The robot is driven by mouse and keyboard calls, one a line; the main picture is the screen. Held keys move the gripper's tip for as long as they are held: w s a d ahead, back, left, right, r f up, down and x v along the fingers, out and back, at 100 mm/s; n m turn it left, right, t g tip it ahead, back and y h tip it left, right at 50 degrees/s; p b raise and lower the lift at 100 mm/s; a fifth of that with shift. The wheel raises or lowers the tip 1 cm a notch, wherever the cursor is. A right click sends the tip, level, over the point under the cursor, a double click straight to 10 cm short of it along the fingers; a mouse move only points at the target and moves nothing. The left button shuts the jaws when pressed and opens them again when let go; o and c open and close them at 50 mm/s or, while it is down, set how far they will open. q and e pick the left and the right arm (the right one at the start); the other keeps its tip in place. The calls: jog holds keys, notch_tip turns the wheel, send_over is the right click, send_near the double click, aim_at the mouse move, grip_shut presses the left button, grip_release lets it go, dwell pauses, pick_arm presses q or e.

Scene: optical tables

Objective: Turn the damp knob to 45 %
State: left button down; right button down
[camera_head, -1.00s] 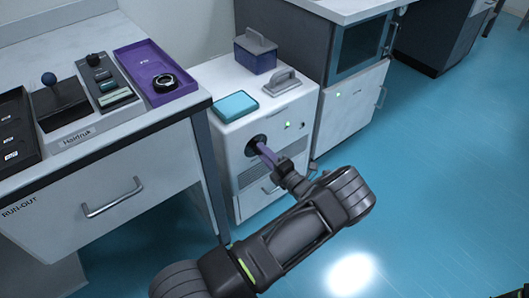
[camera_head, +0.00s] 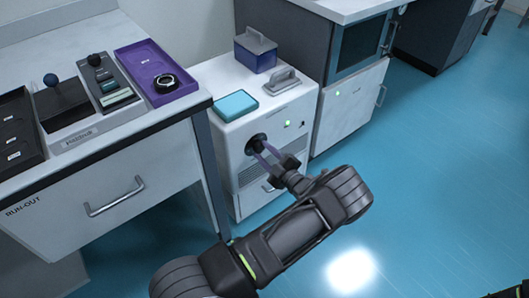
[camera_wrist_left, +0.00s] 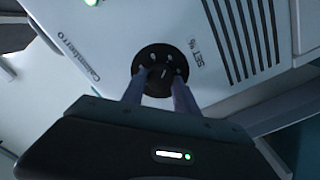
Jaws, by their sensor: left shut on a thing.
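The damp knob is a round black dial (camera_head: 254,145) on the front of a white cabinet unit (camera_head: 222,160). In the left wrist view the black knob (camera_wrist_left: 160,62) has small light marks on its face and "SET %" printed beside it. My left gripper (camera_head: 262,152) reaches it from the front right, and its two purple-grey fingers are shut on the knob's sides. In the left wrist view the gripper (camera_wrist_left: 158,82) partly hides the knob's lower part, and I cannot read the setting. My right gripper is not in view.
On the unit's top are a teal pad (camera_head: 235,106), a grey handle (camera_head: 283,81) and a blue box (camera_head: 255,53). A bench (camera_head: 70,215) with trays stands at left. A cabinet (camera_head: 349,108) stands at right. Blue floor (camera_head: 440,200) is open to the right.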

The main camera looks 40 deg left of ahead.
pick_arm(q)
jog(key=shift+m, duration=0.6)
jog(key=c, duration=0.9)
grip_release()
jog(key=shift+c, duration=0.2)
jog(key=shift+d, duration=0.1)
jog(key=p+v, duration=0.1)
jog(key=v, duration=0.6)
jog(key=shift+d, duration=0.3)
jog(key=shift+s, duration=0.15)
